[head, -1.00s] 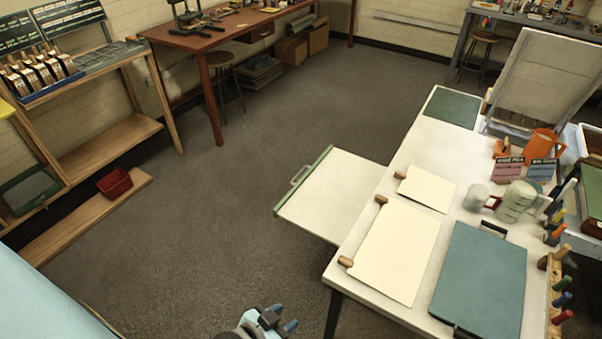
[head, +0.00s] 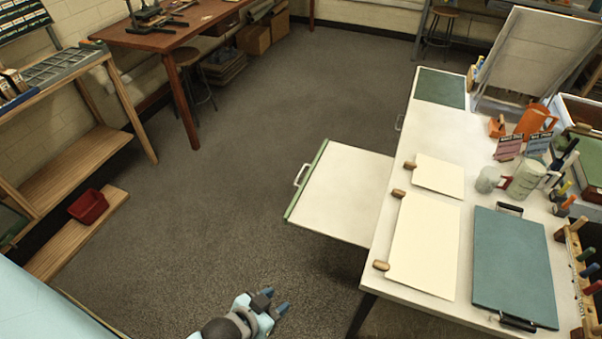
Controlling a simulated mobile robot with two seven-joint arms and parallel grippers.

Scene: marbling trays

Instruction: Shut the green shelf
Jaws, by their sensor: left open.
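The green shelf (head: 340,196) is a pale pull-out board with a green front edge and a metal handle (head: 301,175). It sticks out from the left side of the white table (head: 432,136), over the floor. My left gripper (head: 279,306) is at the bottom of the head view, open and empty, below and apart from the shelf's green edge. My right gripper is not in view.
On the table lie cream sheets (head: 424,245) with wooden blocks, a teal board (head: 514,265), mugs and tools. A wooden rack (head: 75,165) with a red bin (head: 88,206) stands at left. The floor (head: 240,150) between is clear.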

